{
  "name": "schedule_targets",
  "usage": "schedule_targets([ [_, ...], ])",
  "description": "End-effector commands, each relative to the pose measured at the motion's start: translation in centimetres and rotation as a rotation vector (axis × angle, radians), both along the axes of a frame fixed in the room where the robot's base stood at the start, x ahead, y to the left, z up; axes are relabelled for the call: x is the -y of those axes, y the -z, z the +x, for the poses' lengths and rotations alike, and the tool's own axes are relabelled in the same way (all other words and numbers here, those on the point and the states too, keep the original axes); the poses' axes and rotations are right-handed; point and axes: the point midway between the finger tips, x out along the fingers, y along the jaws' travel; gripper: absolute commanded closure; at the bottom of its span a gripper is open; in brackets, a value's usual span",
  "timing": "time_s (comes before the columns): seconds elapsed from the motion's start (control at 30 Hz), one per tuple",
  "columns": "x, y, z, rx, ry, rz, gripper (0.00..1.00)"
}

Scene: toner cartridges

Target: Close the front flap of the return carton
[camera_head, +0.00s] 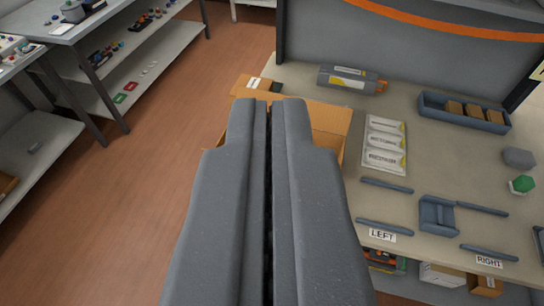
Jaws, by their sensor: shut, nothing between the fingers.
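The return carton (330,118) is an open brown cardboard box at the left end of the table, beyond my fingers. Its far rim and right side show, and a flap with a white label (256,84) stands out at its far left. My gripper (269,104) is shut and empty, pointing away from the camera over the carton. The fingers hide most of the carton's middle and near side, so I cannot tell how the front flap stands or whether my fingertips touch the carton.
A grey toner cartridge (350,80) lies behind the carton. Right of it are a labelled card (385,145), a blue tray (433,101) with brown blocks, blue-grey holders (437,212) and a green-topped button (523,184). Shelves (150,40) stand left across open floor.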

Motion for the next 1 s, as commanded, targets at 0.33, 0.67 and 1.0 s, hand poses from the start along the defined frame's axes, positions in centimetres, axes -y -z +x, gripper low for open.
schedule_targets([
  [0.33,0.0,0.0,0.0,0.0,0.0,0.0,1.0],
  [0.67,-3.4,4.2,6.4,0.026,-0.058,-0.033,1.0],
  [1.0,-8.1,17.7,19.3,0.13,-0.052,-0.14,1.0],
])
